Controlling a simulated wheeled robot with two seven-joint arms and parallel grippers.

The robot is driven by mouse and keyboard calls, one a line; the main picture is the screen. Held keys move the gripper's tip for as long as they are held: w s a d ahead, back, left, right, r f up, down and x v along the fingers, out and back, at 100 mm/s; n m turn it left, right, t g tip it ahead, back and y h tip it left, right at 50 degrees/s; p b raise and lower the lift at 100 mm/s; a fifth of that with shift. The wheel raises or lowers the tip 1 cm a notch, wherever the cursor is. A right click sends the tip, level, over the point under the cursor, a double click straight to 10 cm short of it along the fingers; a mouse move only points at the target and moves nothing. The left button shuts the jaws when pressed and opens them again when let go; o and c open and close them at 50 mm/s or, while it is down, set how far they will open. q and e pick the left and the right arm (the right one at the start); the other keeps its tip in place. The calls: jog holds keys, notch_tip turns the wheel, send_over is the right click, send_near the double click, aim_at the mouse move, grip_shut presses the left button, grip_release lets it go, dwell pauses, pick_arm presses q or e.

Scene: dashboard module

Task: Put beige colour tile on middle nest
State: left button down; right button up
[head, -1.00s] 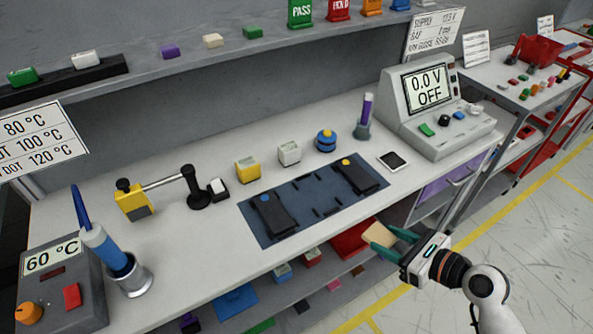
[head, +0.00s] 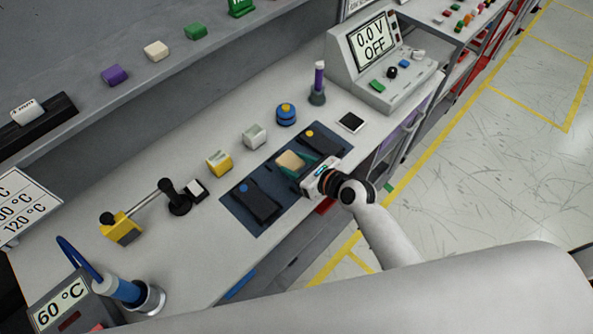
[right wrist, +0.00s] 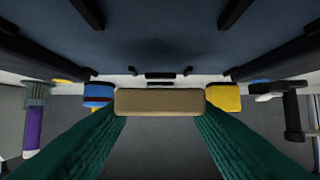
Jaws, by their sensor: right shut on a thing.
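My right gripper (head: 297,168) is shut on the beige tile (head: 290,160), which shows edge-on between the green fingers in the right wrist view (right wrist: 160,102). The tile is over the middle part of the dark blue mat (head: 236,206), between two black modules. One black module (head: 257,204) with a blue dot lies left, the other (head: 325,146) with a yellow dot lies right. In the wrist view, small black corner pieces of the middle nest (right wrist: 160,76) appear near the tile. I cannot tell whether the tile touches the mat. My left gripper is not in view.
A yellow block (head: 219,165), a white block (head: 254,137) and a blue round knob (head: 286,114) stand behind the mat. A black-screened device (head: 351,122) lies right of it. The power supply (head: 375,62) stands at the back right.

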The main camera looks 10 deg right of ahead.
notch_tip(320, 180, down, 3)
jog(key=shift+r+b, duration=0.1)
jog(key=shift+b, duration=0.2)
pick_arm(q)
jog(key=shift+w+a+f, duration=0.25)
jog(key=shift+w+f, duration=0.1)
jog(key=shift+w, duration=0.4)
pick_arm(e)
jog(key=shift+f, duration=0.35)
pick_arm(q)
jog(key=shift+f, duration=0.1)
pick_arm(e)
jog(key=shift+f, duration=0.1)
jog(key=o, duration=1)
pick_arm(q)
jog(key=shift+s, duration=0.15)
pick_arm(e)
jog(key=shift+s, duration=0.1)
pick_arm(q)
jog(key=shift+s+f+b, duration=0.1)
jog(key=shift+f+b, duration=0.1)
jog(key=shift+b, duration=0.1)
pick_arm(e)
jog(key=v, duration=1.2)
